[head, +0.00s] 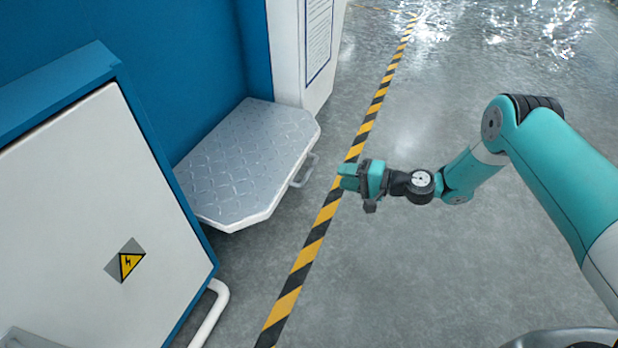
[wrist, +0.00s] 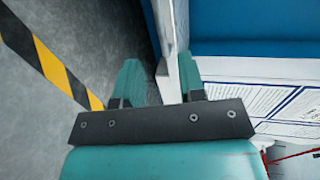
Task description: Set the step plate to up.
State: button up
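The step plate (head: 245,160) is a grey, diamond-tread platform lying flat, folded out from the blue machine. A small grey bar handle (head: 306,171) is on its front edge. My gripper (head: 345,178) is just right of the handle, over the striped floor line, with a small gap between them in the head view. In the wrist view my gripper (wrist: 160,72) has its teal fingers apart. The plate (wrist: 169,30) shows there edge-on, lined up between the fingers. I cannot tell whether the handle is between the fingertips.
A white cabinet door with a yellow warning sign (head: 130,263) stands at the left front, with a white bar handle (head: 211,315) below. A white panel with a printed sheet (head: 318,35) stands behind the plate. The floor right of the striped line (head: 300,265) is clear.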

aim_at(310, 170)
jog(key=b+x, duration=0.4)
jog(key=x, duration=0.6)
jog(key=shift+w+a+b, duration=0.1)
jog(key=shift+a+b, duration=0.25)
jog(key=shift+b, duration=0.05)
grip_shut()
